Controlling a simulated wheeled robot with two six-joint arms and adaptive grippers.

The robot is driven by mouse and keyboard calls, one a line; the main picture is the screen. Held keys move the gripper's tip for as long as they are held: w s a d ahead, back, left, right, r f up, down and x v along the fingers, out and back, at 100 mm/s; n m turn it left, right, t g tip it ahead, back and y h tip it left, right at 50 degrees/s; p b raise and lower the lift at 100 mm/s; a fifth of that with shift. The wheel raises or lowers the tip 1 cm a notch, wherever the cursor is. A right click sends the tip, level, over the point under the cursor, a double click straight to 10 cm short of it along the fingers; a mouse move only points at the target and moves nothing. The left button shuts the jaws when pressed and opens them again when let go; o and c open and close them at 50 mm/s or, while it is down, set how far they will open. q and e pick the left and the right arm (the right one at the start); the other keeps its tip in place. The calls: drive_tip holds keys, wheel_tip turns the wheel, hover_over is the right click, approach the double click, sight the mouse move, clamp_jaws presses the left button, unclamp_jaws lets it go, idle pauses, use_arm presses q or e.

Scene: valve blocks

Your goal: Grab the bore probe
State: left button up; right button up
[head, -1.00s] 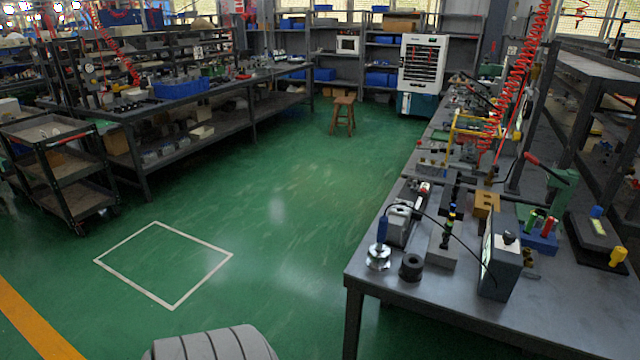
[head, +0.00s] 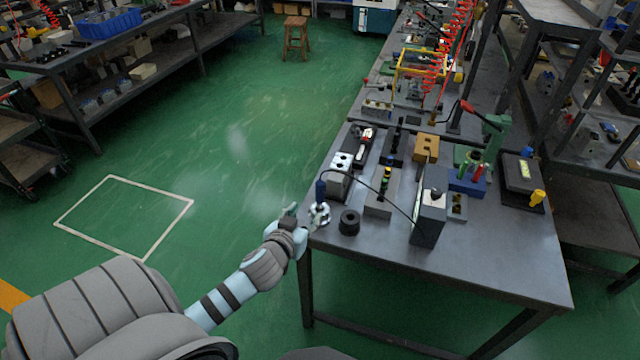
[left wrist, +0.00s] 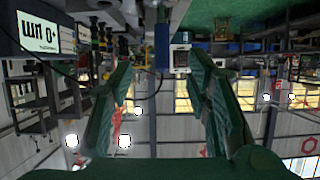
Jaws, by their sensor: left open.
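The bore probe has a blue handle (head: 320,190) and stands upright in a silver flanged holder (head: 320,216) at the table's near left corner. A dark cable runs from it to a grey readout box (head: 429,217). My left gripper (head: 291,212) is just left of the probe at the table edge, with nothing held. In the left wrist view, which is upside down, its two green fingers (left wrist: 161,66) are apart. The blue handle (left wrist: 162,45) shows between their tips there, and the readout box (left wrist: 38,32) is at the upper left. My right gripper is not in view.
A black ring (head: 349,222) stands right of the holder, near the table's front edge. A grey block (head: 380,194) and a valve block (head: 341,177) are behind. The grey table (head: 500,262) is bare at its front right. Green floor lies open to the left.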

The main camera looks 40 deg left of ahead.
sight(318, 193)
use_arm(q)
drive_tip(key=x, duration=0.4)
drive_tip(key=b+x, duration=0.1)
drive_tip(key=x, duration=0.4)
drive_tip(key=r+x, duration=0.1)
drive_tip(key=x, duration=0.4)
drive_tip(key=shift+w+a+b, duration=0.25)
drive_tip(key=shift+b, duration=0.15)
drive_tip(key=shift+w, duration=0.15)
clamp_jaws()
